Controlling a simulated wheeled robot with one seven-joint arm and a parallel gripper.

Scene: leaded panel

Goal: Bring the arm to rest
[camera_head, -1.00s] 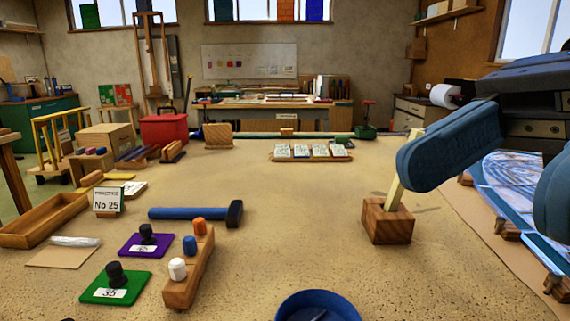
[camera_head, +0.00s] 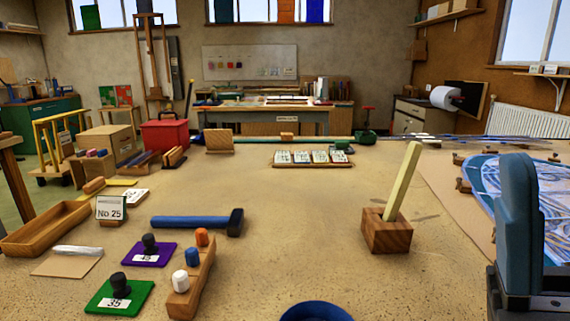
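A blue part of my arm (camera_head: 518,225) stands upright at the right edge, over the near side of the leaded panel. My gripper is not in view, so its fingers and anything in them cannot be seen. The leaded panel (camera_head: 540,195), blue and white, lies on brown paper at the right and is partly hidden by my arm.
A wooden block (camera_head: 387,235) holds a tilted pale yellow stick (camera_head: 403,182) left of my arm. A blue-handled hammer (camera_head: 195,222), a purple tile (camera_head: 147,254) and a green tile (camera_head: 120,297) lie left. The middle of the table (camera_head: 300,235) is clear.

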